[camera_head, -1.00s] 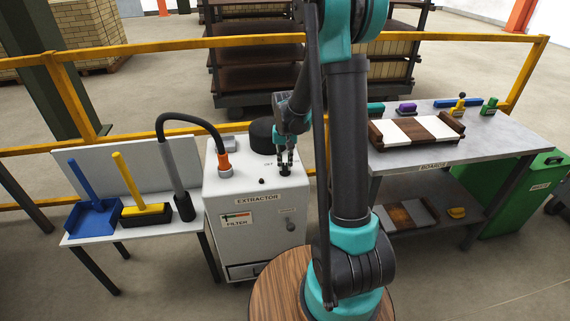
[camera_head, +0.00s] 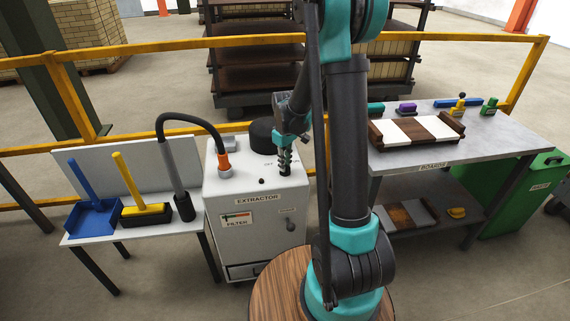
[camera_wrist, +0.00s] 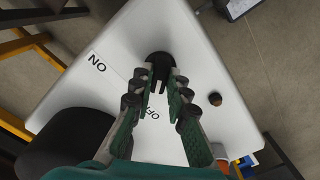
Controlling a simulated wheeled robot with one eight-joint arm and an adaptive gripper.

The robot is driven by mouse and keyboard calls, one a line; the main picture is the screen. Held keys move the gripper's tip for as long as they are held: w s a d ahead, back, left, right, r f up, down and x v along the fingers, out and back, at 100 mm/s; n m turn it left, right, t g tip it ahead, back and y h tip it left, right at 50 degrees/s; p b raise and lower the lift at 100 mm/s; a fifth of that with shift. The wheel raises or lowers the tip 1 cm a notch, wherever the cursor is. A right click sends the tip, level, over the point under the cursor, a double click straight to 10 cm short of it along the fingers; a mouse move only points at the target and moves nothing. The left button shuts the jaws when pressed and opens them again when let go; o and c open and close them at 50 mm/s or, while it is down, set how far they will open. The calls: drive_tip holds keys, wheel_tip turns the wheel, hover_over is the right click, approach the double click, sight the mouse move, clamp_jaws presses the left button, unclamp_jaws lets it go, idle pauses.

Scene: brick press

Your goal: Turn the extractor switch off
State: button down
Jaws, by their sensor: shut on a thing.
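The extractor (camera_head: 265,222) is a white cabinet with a labelled front, left of my arm in the head view. Its black switch (camera_wrist: 159,60) sits on the white top in the wrist view, with the words ON and OFF printed beside it. My gripper (camera_wrist: 164,82) is shut on the switch, a finger on each side of its narrow part. In the head view my gripper (camera_head: 285,170) is at the right side of the extractor's top and mostly hides the switch. The exact angle of the switch is hard to tell.
A small dark knob (camera_wrist: 215,99) stands on the top near the switch. A black hose (camera_head: 190,120) with an orange collar (camera_head: 224,163) rises at the left. A brush table (camera_head: 85,230) is on the left, a boards table (camera_head: 500,145) on the right.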

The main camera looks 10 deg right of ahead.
drive_tip(key=shift+n, duration=0.5)
drive_tip(key=c, duration=1.5)
unclamp_jaws()
drive_tip(key=shift+r, duration=0.1)
wheel_tip(320, 180, up, 12)
drive_tip(key=shift+f, duration=0.1)
drive_tip(key=shift+s, duration=0.1)
drive_tip(key=s+d+f+m+t, duration=0.1)
drive_tip(key=s+f+m, duration=0.1)
drive_tip(key=s, duration=0.5)
drive_tip(key=s+d+f+m+t, duration=0.1)
drive_tip(key=s+f+m, duration=0.2)
drive_tip(key=s, duration=0.4)
drive_tip(key=s+d+f+m+t, duration=0.2)
drive_tip(key=s+f+m, duration=0.1)
drive_tip(key=s, duration=0.5)
drive_tip(key=shift+d+m, duration=0.1)
drive_tip(key=shift+m, duration=0.3)
